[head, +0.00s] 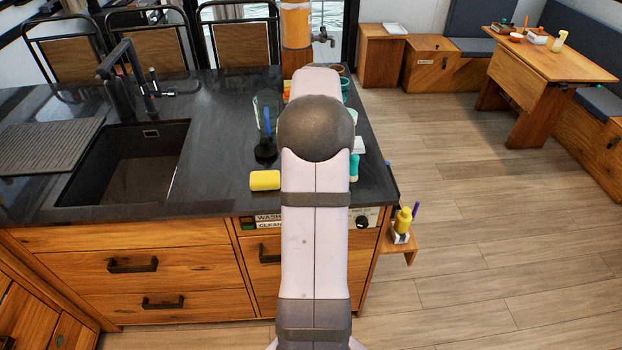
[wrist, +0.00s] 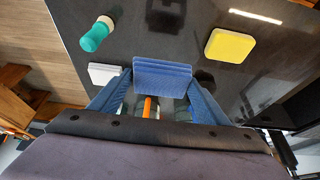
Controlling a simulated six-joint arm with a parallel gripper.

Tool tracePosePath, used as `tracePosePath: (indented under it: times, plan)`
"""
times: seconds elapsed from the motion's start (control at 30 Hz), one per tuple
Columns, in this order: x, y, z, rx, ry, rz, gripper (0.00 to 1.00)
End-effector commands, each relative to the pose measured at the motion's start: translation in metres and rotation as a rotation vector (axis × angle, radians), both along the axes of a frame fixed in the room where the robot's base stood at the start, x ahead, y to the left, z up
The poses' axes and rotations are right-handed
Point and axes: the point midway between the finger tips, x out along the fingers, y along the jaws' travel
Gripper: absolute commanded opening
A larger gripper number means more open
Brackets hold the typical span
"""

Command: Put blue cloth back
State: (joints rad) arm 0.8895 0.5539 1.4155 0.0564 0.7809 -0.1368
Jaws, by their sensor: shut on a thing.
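The blue cloth (wrist: 162,75) is a folded, layered blue pad in the wrist view. My gripper (wrist: 162,88) is shut on it, with one blue finger at each side of the cloth. The cloth is over the dark counter (wrist: 270,65); I cannot tell how high. In the head view my arm hides both the gripper and the cloth. The counter (head: 215,150) also shows there.
A yellow sponge (head: 265,180) lies left of my arm, near the counter's front edge. A clear container (head: 268,107) stands behind it. A teal-handled brush (wrist: 95,36) and a white block (wrist: 103,74) are close by. The sink (head: 130,165) is at left.

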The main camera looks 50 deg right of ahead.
Motion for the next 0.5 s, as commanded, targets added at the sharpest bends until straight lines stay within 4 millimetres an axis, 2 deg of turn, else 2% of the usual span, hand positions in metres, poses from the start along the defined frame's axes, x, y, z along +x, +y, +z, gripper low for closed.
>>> tracePosePath:
  times: [0.17, 0.5]
  plan:
    - [-0.001, 0.0, -0.007, 0.003, 0.002, -0.002, 0.49]
    - [-0.001, 0.001, -0.053, 0.003, 0.002, -0.002, 0.49]
